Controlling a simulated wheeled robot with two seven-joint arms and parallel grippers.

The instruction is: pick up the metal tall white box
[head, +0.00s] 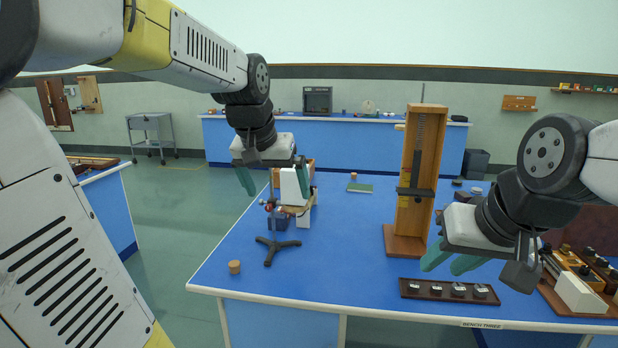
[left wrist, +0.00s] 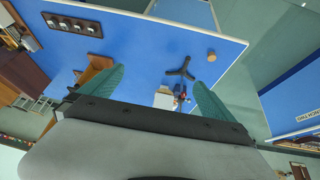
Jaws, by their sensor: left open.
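The tall white box (head: 290,188) stands on the blue bench, partly hidden by my left gripper and a clamp stand; its lower edge shows beneath. In the left wrist view, a white top (left wrist: 163,100) shows between the fingers, near the palm edge. My left gripper (head: 274,182) is open, with its green fingers (left wrist: 157,80) apart on either side of the box area in the picture. I cannot tell whether they touch it. My right gripper (head: 450,262) is empty above the bench's right part, with a gap between its fingers.
A black tripod stand (head: 277,250) is in front of the box, with a cork (head: 234,267) to its left. A tall wooden apparatus (head: 418,180) stands to the right, behind a dark tray (head: 450,291). The bench between them is clear.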

